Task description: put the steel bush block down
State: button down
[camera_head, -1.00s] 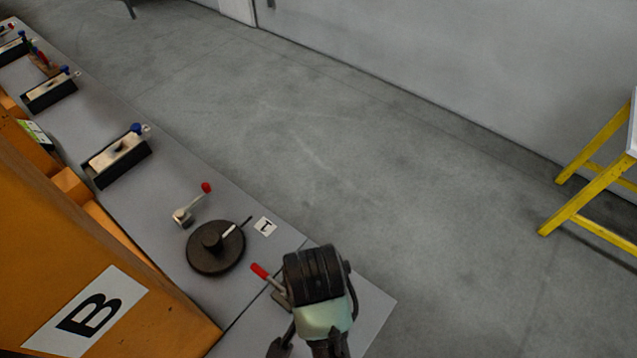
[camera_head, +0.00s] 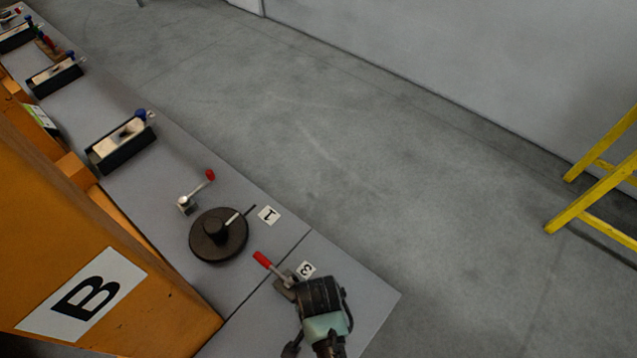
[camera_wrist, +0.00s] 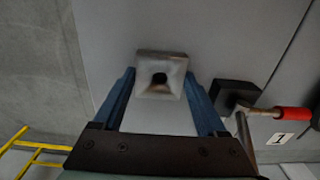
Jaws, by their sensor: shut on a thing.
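The steel bush block (camera_wrist: 176,72), a square grey metal piece with a dark round hole, shows in the wrist view between the two blue fingers of my gripper (camera_wrist: 159,76). My gripper is shut on it. The grey bench top lies behind the block; I cannot tell whether they touch. In the head view my wrist is over the near end of the grey bench (camera_head: 367,293), beside a red-handled lever clamp (camera_head: 264,260). The fingers and block are hidden there.
The clamp's dark base (camera_wrist: 236,94) is right of the fingers in the wrist view. A black round disc (camera_head: 206,248), card 1 (camera_head: 269,215) and card 3 (camera_head: 306,269) are nearby. An orange structure (camera_head: 120,255) borders the bench; a yellow stand (camera_head: 585,205) is across the floor.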

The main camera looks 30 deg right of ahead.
grip_release()
jog(key=shift+f, duration=0.15)
notch_tip(320, 180, up, 12)
jog(key=w+r+n+t+h, duration=0.2)
jog(key=w+r+n+t, duration=0.2)
jog(key=w+r+t, duration=0.8)
jog(key=w+a+r+n+t, duration=0.1)
jog(key=w+r+n, duration=0.1)
jog(key=w+r, duration=0.5)
jog(key=w+a+r+n+t, duration=0.1)
jog(key=w+r, duration=0.2)
jog(key=r, duration=0.9)
jog(key=a+r+n+t, duration=0.3)
jog(key=r+t, duration=0.3)
jog(key=r, duration=1)
jog(key=s+a+r+n+t, duration=0.2)
jog(key=s+r, duration=0.3)
jog(key=r, duration=0.4)
jog(key=s+a+r+n+t+y, duration=0.1)
jog(key=s+a+r+n+t, duration=0.1)
jog(key=s+r+t, duration=0.3)
notch_tip(320, 180, up, 4)
jog(key=shift+s+a+r+y+b, duration=0.15)
jog(key=shift+s+y+b, duration=0.15)
jog(key=shift+s, duration=0.25)
